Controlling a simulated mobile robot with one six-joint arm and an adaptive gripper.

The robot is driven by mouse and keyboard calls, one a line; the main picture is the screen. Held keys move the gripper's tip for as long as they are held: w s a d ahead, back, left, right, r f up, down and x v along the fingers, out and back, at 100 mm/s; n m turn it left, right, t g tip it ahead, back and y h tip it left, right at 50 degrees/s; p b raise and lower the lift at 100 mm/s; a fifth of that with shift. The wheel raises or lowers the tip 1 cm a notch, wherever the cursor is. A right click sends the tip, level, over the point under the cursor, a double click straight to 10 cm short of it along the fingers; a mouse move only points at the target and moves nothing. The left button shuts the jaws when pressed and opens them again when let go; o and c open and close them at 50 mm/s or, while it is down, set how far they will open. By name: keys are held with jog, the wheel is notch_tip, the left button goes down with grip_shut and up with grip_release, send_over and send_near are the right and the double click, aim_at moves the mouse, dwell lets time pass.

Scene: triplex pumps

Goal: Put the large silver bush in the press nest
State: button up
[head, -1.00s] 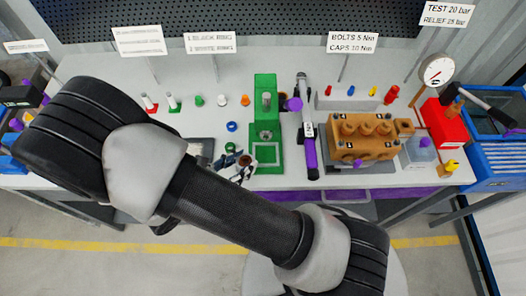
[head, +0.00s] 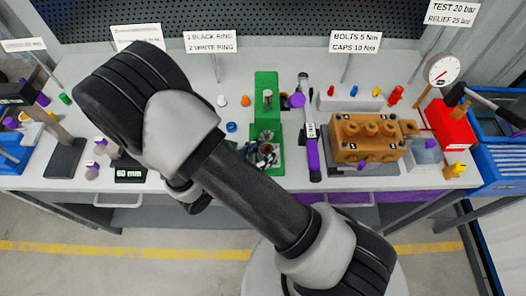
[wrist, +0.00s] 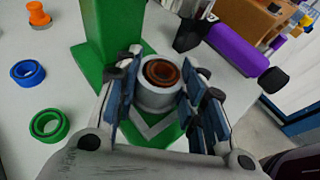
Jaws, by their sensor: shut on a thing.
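The large silver bush (wrist: 158,97), a silver ring with a brown bore, is between the finger pads of my gripper (wrist: 157,103) in the wrist view. My gripper is shut on it. In the head view my gripper (head: 267,157) is over the base of the green press (head: 265,84), and the bush's brown bore (head: 268,147) shows between the fingers. The green press also shows in the wrist view (wrist: 105,32), with a pale outline on its base in front of the bush. The bush and fingers hide the nest; I cannot tell whether the bush touches it.
A purple-handled torque tool (head: 311,150) lies just right of the press. A blue ring (wrist: 27,73) and a green ring (wrist: 49,125) lie to its left. A brass pump block (head: 365,137) stands further right. My arm covers the table's left middle.

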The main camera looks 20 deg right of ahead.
jog(key=shift+f, duration=0.1)
jog(key=o, duration=1.2)
jog(key=shift+o, duration=0.2)
jog(key=shift+r, duration=0.2)
jog(key=p+v, duration=0.3)
jog(key=v, duration=0.9)
jog(key=shift+a, duration=0.1)
